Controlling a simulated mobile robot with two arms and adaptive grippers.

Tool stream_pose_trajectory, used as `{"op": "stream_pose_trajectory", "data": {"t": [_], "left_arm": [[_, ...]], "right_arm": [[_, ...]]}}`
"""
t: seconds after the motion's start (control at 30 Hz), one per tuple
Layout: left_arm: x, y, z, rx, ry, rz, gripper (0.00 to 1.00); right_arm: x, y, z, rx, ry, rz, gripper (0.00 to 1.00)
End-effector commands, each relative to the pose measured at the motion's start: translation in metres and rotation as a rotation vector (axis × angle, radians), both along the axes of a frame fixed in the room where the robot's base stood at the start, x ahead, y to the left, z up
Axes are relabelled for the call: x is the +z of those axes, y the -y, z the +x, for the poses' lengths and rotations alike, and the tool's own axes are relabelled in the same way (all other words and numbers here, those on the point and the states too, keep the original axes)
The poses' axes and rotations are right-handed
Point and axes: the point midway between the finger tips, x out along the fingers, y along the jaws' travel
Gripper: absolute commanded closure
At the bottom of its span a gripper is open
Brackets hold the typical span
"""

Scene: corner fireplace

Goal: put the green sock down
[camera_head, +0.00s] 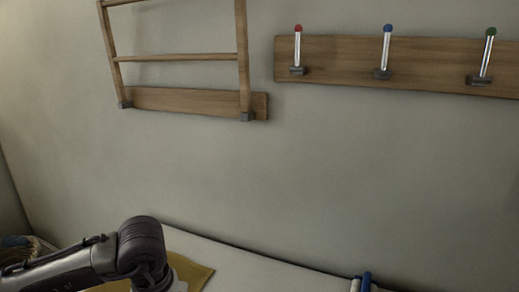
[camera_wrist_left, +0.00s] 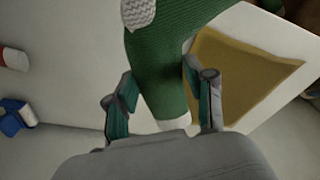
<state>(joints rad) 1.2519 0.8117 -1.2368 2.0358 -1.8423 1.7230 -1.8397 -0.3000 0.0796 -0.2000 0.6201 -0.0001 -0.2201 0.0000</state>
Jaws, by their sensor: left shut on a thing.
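The green sock (camera_wrist_left: 165,55) is between the fingers of my left gripper (camera_wrist_left: 162,88) in the left wrist view. It is a ribbed green knit with a pale grey knit patch at the top and a pale end close to the gripper's palm. The gripper is shut on it. In the head view my left arm comes in from the lower left, and its gripper is below the picture. I cannot tell whether the sock touches the surface. My right gripper is in neither view.
A mustard cloth (camera_head: 199,274) lies on the pale surface (camera_head: 250,272), beside the sock in the wrist view (camera_wrist_left: 245,75). A blue object (camera_wrist_left: 17,116) and a red-and-white one (camera_wrist_left: 13,59) lie left. A basket (camera_head: 20,250) stands left; a wooden rack (camera_head: 180,57) and peg board (camera_head: 340,60) hang above.

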Motion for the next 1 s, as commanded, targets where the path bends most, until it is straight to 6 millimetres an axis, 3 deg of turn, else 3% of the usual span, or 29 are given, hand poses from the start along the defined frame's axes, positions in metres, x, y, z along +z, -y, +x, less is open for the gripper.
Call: {"op": "stream_pose_trajectory", "data": {"t": [0.2,0.47,1.0], "left_arm": [[0.004,-0.009,-0.005,-0.135,0.001,0.0,0.71],[0.021,-0.009,-0.042,-0.152,0.001,0.0,0.71],[0.022,-0.009,-0.041,-0.148,0.002,0.002,0.71]], "right_arm": [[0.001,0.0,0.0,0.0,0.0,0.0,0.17],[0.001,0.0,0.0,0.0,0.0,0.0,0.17],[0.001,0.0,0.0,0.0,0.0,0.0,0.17]]}}
